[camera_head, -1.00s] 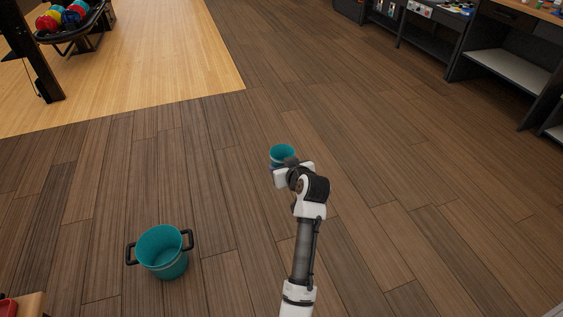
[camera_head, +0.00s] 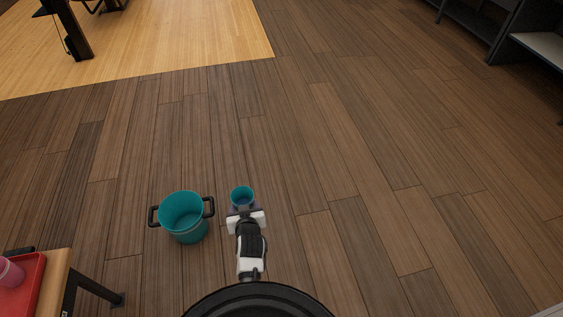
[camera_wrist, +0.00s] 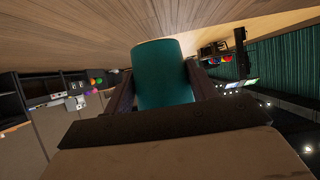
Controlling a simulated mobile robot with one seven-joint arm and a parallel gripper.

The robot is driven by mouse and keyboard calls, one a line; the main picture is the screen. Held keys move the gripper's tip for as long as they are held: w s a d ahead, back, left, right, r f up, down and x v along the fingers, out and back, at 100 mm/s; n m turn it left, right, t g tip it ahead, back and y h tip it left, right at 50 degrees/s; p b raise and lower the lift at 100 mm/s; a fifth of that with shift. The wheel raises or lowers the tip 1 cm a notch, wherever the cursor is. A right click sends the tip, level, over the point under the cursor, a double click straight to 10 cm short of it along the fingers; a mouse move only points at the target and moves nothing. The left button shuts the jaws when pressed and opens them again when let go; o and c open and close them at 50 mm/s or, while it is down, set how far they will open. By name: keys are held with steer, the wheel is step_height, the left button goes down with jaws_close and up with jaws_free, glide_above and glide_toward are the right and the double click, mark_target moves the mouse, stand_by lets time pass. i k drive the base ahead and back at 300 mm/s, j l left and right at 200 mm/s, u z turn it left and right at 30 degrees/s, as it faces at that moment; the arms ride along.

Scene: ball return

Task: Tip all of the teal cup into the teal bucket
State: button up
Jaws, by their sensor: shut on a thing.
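The teal cup (camera_head: 242,195) is held in my gripper (camera_head: 243,207), just right of the teal bucket in the head view. Its open mouth faces up, and I cannot make out what is inside. In the wrist view the teal cup (camera_wrist: 163,75) sits between the two dark fingers of my gripper (camera_wrist: 162,88), which are shut on it. The teal bucket (camera_head: 187,231) stands upright on the floor with a black handle on each side. Its inside looks empty where I can see it. The cup is beside the bucket in the picture, not over its opening.
A wooden table (camera_head: 58,285) with a red tray (camera_head: 30,290) and a pink cup (camera_head: 10,272) is at the lower left. Dark shelving (camera_head: 480,25) stands at the upper right. The brown plank floor between is clear.

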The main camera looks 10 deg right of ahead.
mark_target(182, 213)
steer(key=i+l+u, duration=0.35)
steer(key=i+l, duration=0.3)
steer(key=i, duration=0.2)
steer(key=i+l+u, duration=0.3)
steer(key=i+l, duration=0.5)
steer(key=k+j, duration=0.1)
steer(key=j, duration=0.2)
steer(key=k+j, duration=0.1)
steer(key=j, duration=0.25)
